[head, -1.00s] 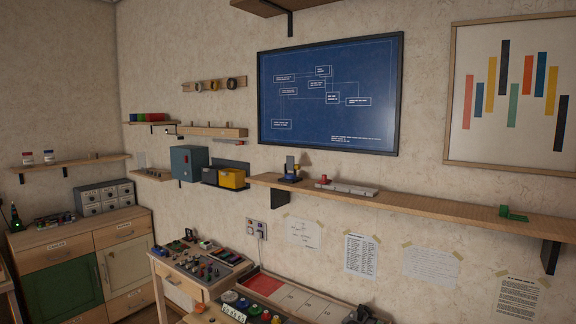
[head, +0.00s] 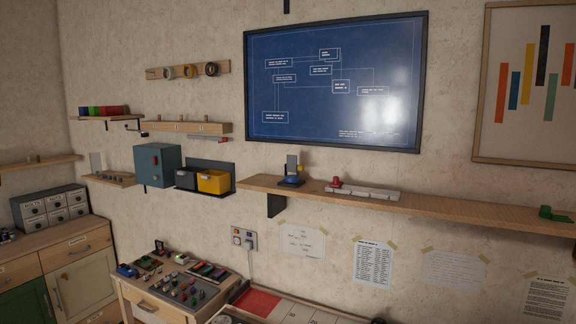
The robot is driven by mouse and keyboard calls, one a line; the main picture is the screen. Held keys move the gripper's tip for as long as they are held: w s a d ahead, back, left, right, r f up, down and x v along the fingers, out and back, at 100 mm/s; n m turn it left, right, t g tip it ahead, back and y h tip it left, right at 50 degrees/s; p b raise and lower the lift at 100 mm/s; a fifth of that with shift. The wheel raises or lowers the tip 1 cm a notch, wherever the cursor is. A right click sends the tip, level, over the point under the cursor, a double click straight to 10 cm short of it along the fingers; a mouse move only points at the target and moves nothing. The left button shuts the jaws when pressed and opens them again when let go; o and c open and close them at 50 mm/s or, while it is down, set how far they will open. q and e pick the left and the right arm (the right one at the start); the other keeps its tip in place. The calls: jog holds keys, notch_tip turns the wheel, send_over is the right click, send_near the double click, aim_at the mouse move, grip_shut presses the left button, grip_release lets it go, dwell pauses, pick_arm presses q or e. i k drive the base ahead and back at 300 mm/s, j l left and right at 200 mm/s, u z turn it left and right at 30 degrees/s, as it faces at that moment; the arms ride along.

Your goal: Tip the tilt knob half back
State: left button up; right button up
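I cannot tell for sure which part is the tilt knob. A green piece (head: 553,213) lies far right on the same shelf. These are too small to read their tilt. Neither of my grippers is in view.
The long shelf (head: 450,205) juts from the wall under a blueprint board (head: 335,85). Below are a workbench (head: 165,300) with several small parts and a red-and-white tray (head: 262,302). A teal box (head: 157,165) and a yellow bin (head: 214,182) are left of the shelf.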

aim_at(292, 160)
jog(key=i+j, duration=0.3)
jog(key=j, duration=0.2)
jog(key=i+j, duration=0.35)
jog(key=j, duration=0.15)
